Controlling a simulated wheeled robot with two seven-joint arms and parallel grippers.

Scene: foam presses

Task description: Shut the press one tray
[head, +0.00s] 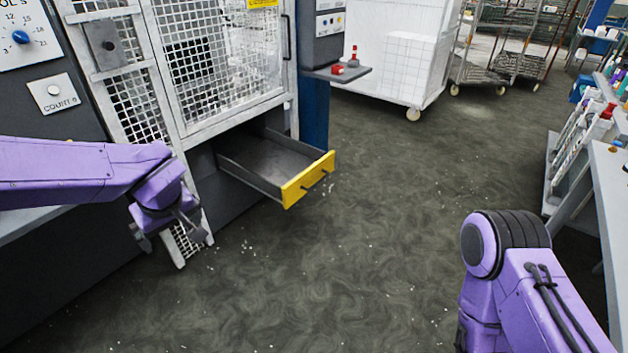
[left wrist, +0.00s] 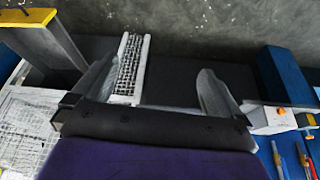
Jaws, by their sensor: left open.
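The press one tray (head: 245,182) is a dark grey drawer that sticks out from under the mesh cage, open. In the left wrist view the yellow front (left wrist: 28,17) shows at the top left corner. My left gripper (head: 172,230) is open and empty, to the left of the tray and lower in the picture, apart from it. Its two fingers (left wrist: 155,85) are spread in the left wrist view. My right arm is at the lower right of the head view, its gripper out of sight.
The white mesh cage (head: 215,60) stands above the tray. A narrow mesh strip (head: 187,240) runs down behind my left gripper. A control box with a small shelf (head: 338,73) is right of the cage. The floor (head: 370,200) right of the tray is open. A bench (head: 610,180) lines the right side.

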